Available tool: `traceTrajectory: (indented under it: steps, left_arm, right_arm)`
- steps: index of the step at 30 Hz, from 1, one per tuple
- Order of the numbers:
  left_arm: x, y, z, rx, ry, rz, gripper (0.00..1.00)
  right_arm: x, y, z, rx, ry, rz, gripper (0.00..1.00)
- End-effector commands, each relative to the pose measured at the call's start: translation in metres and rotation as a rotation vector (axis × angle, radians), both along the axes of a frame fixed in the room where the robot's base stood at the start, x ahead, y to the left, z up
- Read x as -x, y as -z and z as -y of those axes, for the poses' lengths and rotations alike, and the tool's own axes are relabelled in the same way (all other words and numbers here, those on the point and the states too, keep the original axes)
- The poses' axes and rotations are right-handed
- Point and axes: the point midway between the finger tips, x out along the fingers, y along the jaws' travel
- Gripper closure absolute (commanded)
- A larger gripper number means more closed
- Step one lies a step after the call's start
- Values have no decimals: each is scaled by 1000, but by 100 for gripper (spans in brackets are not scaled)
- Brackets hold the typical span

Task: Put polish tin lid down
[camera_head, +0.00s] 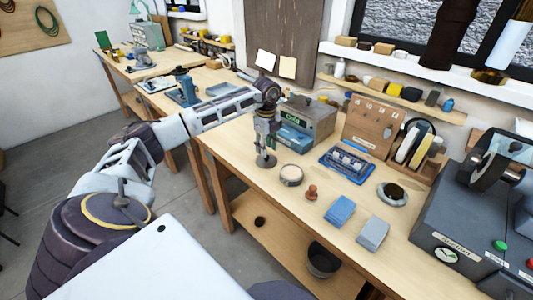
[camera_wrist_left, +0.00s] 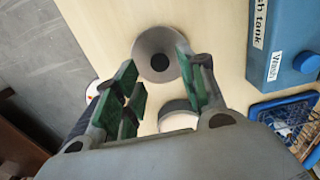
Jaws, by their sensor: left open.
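The polish tin lid (camera_head: 265,161), a grey disc with a dark centre, appears to lie flat on the bench near its front edge. It also shows in the left wrist view (camera_wrist_left: 148,42), ahead of the fingers. My left gripper (camera_head: 266,148) is right above the lid in the head view. In the left wrist view its green-padded fingers (camera_wrist_left: 160,82) are spread apart with nothing between them. A round tin (camera_head: 291,176) stands just right of the lid; the wrist view shows it partly hidden (camera_wrist_left: 178,106). My right gripper is not in view.
The wash tank (camera_head: 296,137) stands behind the lid, and a blue tray (camera_head: 345,172) lies to its right. A brown stamp-like piece (camera_head: 312,192), a blue block (camera_head: 340,210), a grey block (camera_head: 373,233) and a round dish (camera_head: 393,200) occupy the bench farther right.

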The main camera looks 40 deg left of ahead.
Motion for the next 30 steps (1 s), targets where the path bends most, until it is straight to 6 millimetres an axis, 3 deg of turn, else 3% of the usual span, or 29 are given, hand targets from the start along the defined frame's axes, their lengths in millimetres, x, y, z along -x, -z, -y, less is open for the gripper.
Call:
traceTrajectory:
  steps: [9, 15, 21, 30]
  left_arm:
    - [-1, -49, 0, 0, -1, 3, 59]
    - [-1, -70, 0, 1, 0, 2, 59]
    - [0, -79, 0, 1, 0, 0, 59]
    - [0, -79, 0, 1, -1, 0, 59]
  right_arm:
    - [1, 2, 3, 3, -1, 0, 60]
    - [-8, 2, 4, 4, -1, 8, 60]
    - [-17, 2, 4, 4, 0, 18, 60]
    - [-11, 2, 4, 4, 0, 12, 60]
